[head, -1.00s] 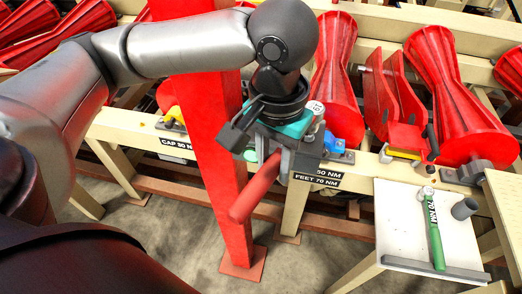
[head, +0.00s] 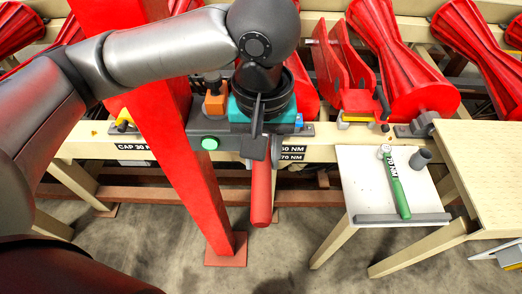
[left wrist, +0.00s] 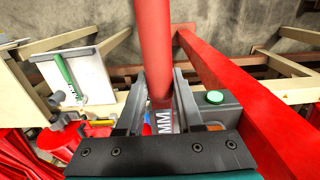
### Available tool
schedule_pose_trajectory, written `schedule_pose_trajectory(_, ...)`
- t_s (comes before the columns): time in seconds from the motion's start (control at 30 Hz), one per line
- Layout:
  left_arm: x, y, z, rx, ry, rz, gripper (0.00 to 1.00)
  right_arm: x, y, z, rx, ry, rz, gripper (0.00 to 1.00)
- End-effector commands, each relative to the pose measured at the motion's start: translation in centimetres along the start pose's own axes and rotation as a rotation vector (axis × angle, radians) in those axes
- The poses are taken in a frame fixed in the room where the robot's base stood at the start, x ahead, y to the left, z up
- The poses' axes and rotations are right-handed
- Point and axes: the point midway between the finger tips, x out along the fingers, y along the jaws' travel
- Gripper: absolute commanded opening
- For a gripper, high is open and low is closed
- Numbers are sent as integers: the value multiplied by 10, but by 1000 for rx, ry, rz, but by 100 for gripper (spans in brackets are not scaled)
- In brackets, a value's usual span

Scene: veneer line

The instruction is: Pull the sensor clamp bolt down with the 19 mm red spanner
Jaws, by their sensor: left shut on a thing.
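My left gripper (head: 256,150) is shut on the red spanner, above the cream beam of the machine. The spanner's red handle (head: 261,195) hangs down toward me in the head view. In the left wrist view the handle (left wrist: 150,45) runs up between the two grey fingers (left wrist: 158,108). White lettering ending in "MM" shows near the fingers; the size cannot be read. The spanner's head and the sensor clamp bolt are hidden behind the gripper and wrist, so I cannot tell whether they touch. My right gripper is not in view.
A grey box with a green button (head: 209,143) and an orange block (head: 214,105) sit just left of the gripper. A red post (head: 165,130) stands close in front. At right, a white tray (head: 352,190) holds a green-handled tool (head: 396,185) and a grey cup (head: 421,159).

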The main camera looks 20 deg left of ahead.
Motion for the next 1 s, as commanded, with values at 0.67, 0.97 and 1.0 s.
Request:
schedule_pose_trajectory(0.67, 7, 0, 0, 0, 1, 1, 0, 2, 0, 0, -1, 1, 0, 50)
schedule_pose_trajectory(0.97, 15, 0, 0, 0, 1, 1, 0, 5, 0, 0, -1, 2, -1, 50)
schedule_pose_trajectory(1.0, 16, 0, 0, 0, 0, 1, 0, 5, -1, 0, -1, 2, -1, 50)
